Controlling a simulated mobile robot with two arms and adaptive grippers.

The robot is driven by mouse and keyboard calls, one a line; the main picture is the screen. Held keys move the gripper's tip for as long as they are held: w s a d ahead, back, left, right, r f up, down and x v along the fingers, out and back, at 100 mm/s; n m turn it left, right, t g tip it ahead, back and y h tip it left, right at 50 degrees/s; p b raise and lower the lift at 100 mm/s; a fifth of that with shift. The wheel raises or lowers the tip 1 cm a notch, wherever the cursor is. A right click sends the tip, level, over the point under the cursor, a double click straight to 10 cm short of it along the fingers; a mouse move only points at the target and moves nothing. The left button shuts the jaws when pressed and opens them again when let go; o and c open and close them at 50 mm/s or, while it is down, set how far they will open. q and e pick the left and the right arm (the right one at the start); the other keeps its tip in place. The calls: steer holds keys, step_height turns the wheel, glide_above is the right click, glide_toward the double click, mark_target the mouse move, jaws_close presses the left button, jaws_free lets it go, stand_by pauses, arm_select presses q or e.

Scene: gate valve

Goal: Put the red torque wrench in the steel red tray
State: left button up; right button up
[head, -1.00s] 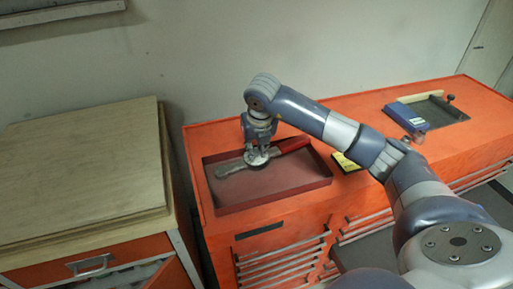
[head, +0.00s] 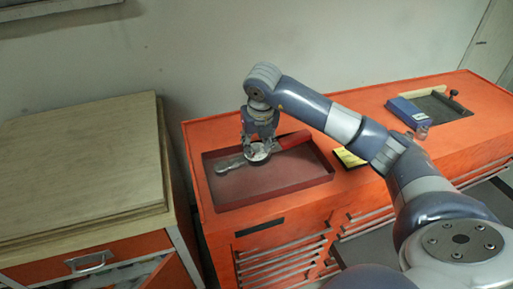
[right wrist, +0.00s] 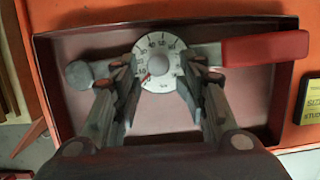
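The torque wrench (head: 293,139) has a red handle, a grey shaft and head, and a round white dial (right wrist: 158,70). My right gripper (head: 260,146) points down with its fingers on both sides of the dial, shut on the wrench's middle. The wrench lies across the red steel tray (head: 300,186), over its back part. In the right wrist view the handle (right wrist: 266,48) reaches past the tray's right rim, so the wrench appears to be above the tray floor. The size of the gap is unclear. My left gripper is not in view.
The tray sits on the left end of an orange cabinet (head: 355,112). A yellow-and-black box (head: 349,158) stands close to the tray's right. A blue case (head: 407,112) is farther right. A wooden-topped cabinet (head: 80,165) stands to the left, and the wall is behind.

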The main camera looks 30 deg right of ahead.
steer(key=b+v, duration=0.1)
steer(key=v, duration=0.9)
steer(key=shift+b, duration=0.35)
steer(key=shift+w, duration=0.1)
